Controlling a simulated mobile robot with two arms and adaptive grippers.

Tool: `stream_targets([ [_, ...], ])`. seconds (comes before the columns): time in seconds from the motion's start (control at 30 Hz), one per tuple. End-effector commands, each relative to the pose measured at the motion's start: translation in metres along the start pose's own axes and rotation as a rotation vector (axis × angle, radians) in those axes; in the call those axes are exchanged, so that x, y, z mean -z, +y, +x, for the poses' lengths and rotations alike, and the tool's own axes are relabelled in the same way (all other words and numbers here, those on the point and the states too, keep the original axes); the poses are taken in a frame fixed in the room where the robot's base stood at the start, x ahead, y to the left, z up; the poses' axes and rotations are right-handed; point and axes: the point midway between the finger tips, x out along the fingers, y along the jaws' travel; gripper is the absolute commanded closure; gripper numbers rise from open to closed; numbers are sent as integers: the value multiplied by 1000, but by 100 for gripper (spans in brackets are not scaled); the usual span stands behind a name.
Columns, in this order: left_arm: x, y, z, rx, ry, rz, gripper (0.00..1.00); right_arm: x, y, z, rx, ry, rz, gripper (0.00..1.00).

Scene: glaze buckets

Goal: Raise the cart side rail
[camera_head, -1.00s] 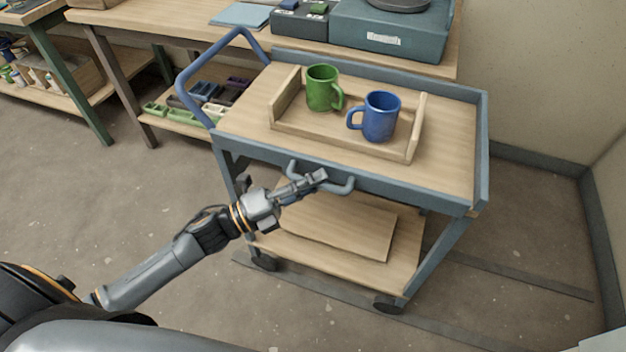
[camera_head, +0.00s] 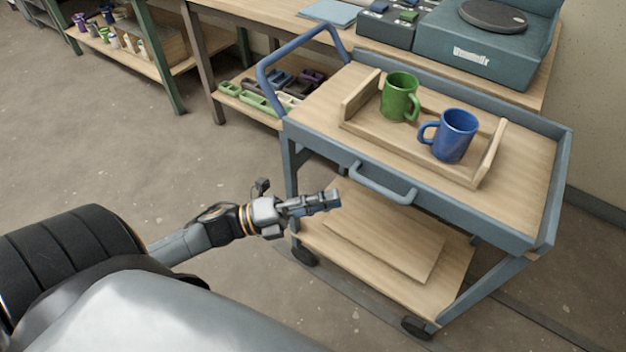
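The cart (camera_head: 520,225) is blue-grey with wooden shelves. A U-shaped bar (camera_head: 383,190) sticks out low along its near side, just under the top edge; I take it for the side rail. My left gripper (camera_head: 334,200) is left of this bar and a little lower, with a visible gap in the picture. Its fingers look close together and hold nothing visible, but I cannot tell whether they are shut. My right gripper is not in view.
On the cart top a wooden tray (camera_head: 410,143) holds a green mug (camera_head: 399,97) and a blue mug (camera_head: 455,135). A blue push handle (camera_head: 268,75) rises at the cart's left end. A workbench (camera_head: 280,20) stands behind. The floor (camera_head: 120,140) at left is clear.

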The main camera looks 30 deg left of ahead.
Motion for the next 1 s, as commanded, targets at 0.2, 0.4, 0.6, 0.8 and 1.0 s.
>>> stream_targets([
  [0.2,0,0,-25,0,0,0,76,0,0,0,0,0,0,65],
  [0.4,0,0,-28,0,1,0,76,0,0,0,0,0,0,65],
  [0.6,0,0,-28,0,1,0,76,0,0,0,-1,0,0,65],
  [0.8,0,0,-28,-1,-2,-2,76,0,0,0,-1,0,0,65],
  [1.0,-24,49,-37,-110,-184,-166,76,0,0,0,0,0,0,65],
])
